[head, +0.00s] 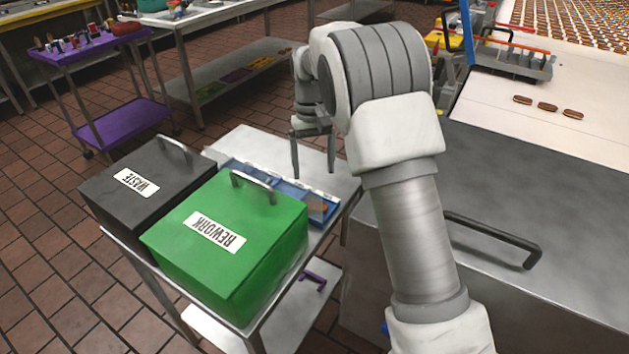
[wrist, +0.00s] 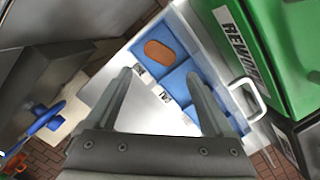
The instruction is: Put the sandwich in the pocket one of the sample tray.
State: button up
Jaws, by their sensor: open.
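The blue sample tray (head: 290,190) lies on the steel cart, partly hidden behind the green bin in the head view. A brown sandwich (head: 318,207) lies in its right end pocket. In the wrist view the sandwich (wrist: 158,54) lies flat in an end pocket of the tray (wrist: 176,79), beyond my fingertips. Small white labels sit along the tray's edge, too small to read. My gripper (head: 314,172) is open and points down above the cart beside the tray.
The green REWORK bin (head: 235,240) and dark WASTE bin (head: 140,190), both with raised handles, stand in front of the tray. At right, three sandwiches (head: 547,106) lie on a pale conveyor (head: 500,110) beyond a steel housing (head: 540,190) with a handle.

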jog(key=s+d+r+m+t+y, duration=0.1)
jog(key=s+d+r+t, duration=0.1)
jog(key=s+d+r, duration=0.4)
jog(key=s+d+r+t, duration=0.1)
jog(key=s+r, duration=0.6)
jog(key=r, duration=0.3)
jog(key=s+d+t, duration=0.2)
jog(key=s, duration=0.7)
jog(key=s+d+f+m+t, duration=0.1)
jog(key=s+d+t, duration=0.1)
jog(key=s, duration=0.7)
jog(key=shift+d+h, duration=0.2)
jog(key=shift+h, duration=0.1)
notch_tip(320, 180, up, 8)
jog(key=p, duration=0.8)
